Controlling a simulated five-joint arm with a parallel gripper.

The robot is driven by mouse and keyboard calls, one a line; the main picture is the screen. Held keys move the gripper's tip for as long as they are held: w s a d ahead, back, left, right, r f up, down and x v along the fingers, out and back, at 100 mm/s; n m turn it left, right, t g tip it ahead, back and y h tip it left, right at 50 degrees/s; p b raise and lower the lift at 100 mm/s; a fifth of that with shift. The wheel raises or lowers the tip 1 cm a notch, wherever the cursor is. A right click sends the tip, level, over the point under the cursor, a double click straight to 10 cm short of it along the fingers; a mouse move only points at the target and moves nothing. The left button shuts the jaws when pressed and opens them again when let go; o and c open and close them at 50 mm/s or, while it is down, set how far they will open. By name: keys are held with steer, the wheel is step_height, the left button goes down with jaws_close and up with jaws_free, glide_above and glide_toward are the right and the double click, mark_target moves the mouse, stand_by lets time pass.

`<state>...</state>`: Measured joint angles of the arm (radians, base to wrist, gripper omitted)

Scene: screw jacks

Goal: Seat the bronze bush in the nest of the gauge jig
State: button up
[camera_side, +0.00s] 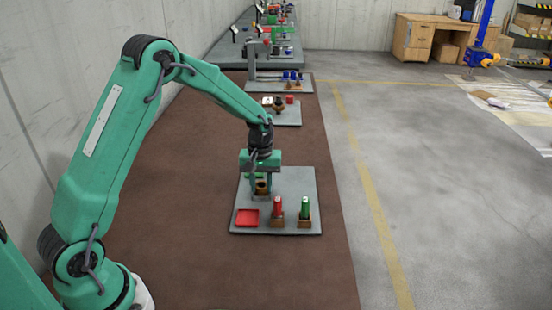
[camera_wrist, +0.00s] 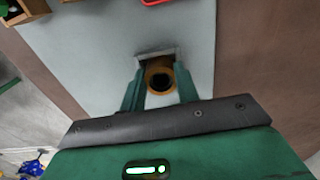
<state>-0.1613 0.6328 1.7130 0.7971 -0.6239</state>
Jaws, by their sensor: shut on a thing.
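The bronze bush (camera_wrist: 151,82) is a short ring with a dark bore. In the wrist view it sits between the two fingers of my gripper (camera_wrist: 160,90), which is shut on it. A grey frame with a dark inside (camera_wrist: 143,56), apparently the nest of the gauge jig, lies just beyond the bush, partly hidden by it. In the side view my gripper (camera_side: 262,188) points down, low over the back of a grey plate (camera_side: 290,180). The bush and nest are small and partly covered there, so I cannot tell whether the bush touches the nest.
On the same plate stand a red tray (camera_side: 247,217), a red cylinder (camera_side: 277,205) in a brown block and a green cylinder (camera_side: 304,207) in another. More plates with parts stand farther back along the brown mat. The plate's right back area is clear.

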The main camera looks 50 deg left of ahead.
steer(key=shift+f, duration=0.4)
steer(key=shift+f, duration=0.3)
steer(key=o, duration=1)
steer(key=shift+o, duration=0.2)
steer(key=shift+s, duration=0.1)
steer(key=shift+o, duration=0.3)
step_height(320, 180, up, 13)
steer(key=shift+r, duration=0.2)
steer(key=shift+r, duration=0.1)
